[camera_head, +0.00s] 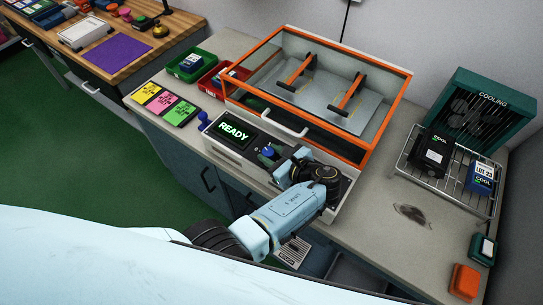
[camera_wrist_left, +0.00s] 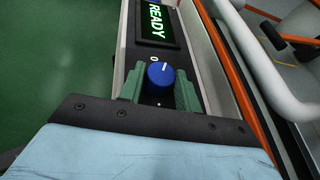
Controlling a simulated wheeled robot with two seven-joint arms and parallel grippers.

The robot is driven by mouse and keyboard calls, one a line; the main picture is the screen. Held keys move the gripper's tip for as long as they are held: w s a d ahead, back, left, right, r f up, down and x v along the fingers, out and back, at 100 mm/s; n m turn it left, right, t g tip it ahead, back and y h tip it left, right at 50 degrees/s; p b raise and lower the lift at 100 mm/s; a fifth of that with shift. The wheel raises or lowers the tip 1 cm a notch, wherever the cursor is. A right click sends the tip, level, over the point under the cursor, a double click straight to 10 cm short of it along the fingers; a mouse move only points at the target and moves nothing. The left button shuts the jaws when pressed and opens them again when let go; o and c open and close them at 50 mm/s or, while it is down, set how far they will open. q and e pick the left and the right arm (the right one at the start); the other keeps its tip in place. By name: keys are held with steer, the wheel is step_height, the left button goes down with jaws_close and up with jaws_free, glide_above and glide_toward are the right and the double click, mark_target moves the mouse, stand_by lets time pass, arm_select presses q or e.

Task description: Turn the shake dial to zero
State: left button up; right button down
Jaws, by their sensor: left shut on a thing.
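The blue shake dial (camera_wrist_left: 159,75) sits on the front panel of the shaker box, below a green READY display (camera_wrist_left: 158,22). A white 0 is printed just above the dial. The dial's white line points up and slightly right of the 0. My left gripper (camera_wrist_left: 160,89) has its green fingers on either side of the dial, shut on it. In the head view my left gripper (camera_head: 270,156) is at the panel beside the READY display (camera_head: 234,133), and the dial is partly hidden there. My right gripper is not in view.
An orange-framed clear lid (camera_head: 385,105) with a grey handle (camera_head: 269,121) stands right behind the panel. A wire rack (camera_head: 412,162) with boxes and a teal cooling fan unit (camera_head: 490,105) are at the right. Coloured cards (camera_head: 165,103) and bins lie at the left.

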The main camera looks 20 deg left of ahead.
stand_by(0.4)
arm_select(q)
steer(key=o, duration=1)
